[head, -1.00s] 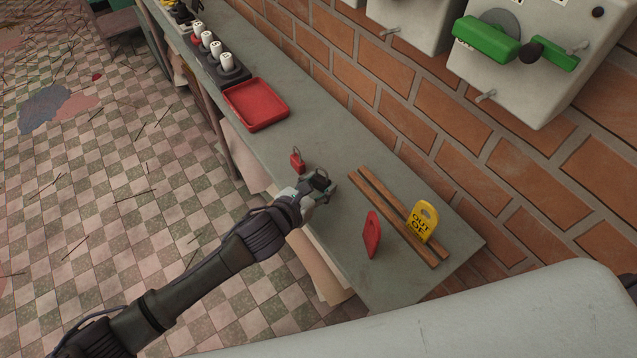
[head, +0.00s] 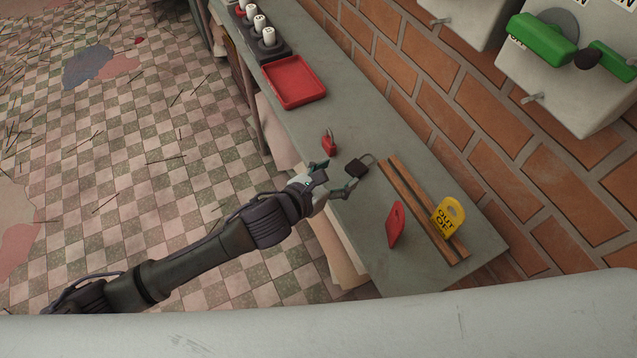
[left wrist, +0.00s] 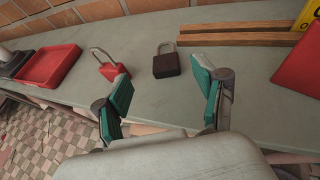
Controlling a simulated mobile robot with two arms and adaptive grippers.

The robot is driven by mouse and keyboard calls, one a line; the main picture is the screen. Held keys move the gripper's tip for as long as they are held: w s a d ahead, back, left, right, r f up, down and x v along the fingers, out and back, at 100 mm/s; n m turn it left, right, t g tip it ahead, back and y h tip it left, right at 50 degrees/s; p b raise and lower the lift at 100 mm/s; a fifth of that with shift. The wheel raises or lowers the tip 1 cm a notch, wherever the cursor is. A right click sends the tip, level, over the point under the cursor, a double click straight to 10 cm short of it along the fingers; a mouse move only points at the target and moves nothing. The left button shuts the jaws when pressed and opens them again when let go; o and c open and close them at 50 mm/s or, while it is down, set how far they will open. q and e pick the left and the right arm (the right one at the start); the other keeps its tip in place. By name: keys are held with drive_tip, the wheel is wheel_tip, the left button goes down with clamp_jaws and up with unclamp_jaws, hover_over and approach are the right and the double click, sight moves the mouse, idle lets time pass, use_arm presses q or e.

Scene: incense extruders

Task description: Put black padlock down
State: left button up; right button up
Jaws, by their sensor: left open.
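The black padlock (head: 357,167) lies on the grey bench, its shackle pointing toward the wall. It also shows in the left wrist view (left wrist: 166,65), beyond and between the fingertips. My left gripper (head: 333,178) is open and empty, its fingers spread just short of the padlock and apart from it. The green finger pads show in the left wrist view (left wrist: 160,90). My right gripper is not in view.
A red padlock (head: 329,143) stands close to the left gripper. Wooden rails (head: 424,211) hold a yellow tag (head: 447,216), with a red tag (head: 396,225) beside them. A red tray (head: 294,97) and brick wall (head: 460,125) lie farther off.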

use_arm(q)
drive_tip(key=v, duration=0.7)
drive_tip(key=w+a+f+n+y, duration=0.2)
drive_tip(key=w+a+f+n, duration=0.15)
drive_tip(key=f+n, duration=0.3)
drive_tip(key=w+a+f+n+y, duration=0.2)
drive_tip(key=a+f+n, duration=0.2)
drive_tip(key=f+n, duration=0.3)
drive_tip(key=s+a+f+n+g+y, duration=0.1)
drive_tip(key=a+f+n, duration=0.3)
drive_tip(key=f, duration=0.3)
drive_tip(key=s+a+f+n+y, duration=0.2)
drive_tip(key=a+f+n, duration=0.2)
drive_tip(key=f, duration=0.3)
drive_tip(key=s+a+f+n+g+y, duration=0.1)
drive_tip(key=s+a+f+n+g, duration=0.1)
drive_tip(key=s+a+f+n, duration=0.35)
drive_tip(key=s+a+f+n+g+y, duration=0.1)
drive_tip(key=s+a+f+n+g, duration=0.15)
drive_tip(key=s+f+n, duration=0.55)
drive_tip(key=s+a+f+n+g, duration=0.1)
drive_tip(key=s+f+n, duration=0.2)
drive_tip(key=s, duration=0.8)
drive_tip(key=s+a+f+n+g, duration=0.1)
drive_tip(key=s+f+n, duration=0.3)
drive_tip(key=s, duration=0.8)
drive_tip(key=shift+s+a+f+n+g+y, duration=0.2)
drive_tip(key=shift+s+f+n+g+y, duration=0.1)
drive_tip(key=shift+f+g, duration=0.2)
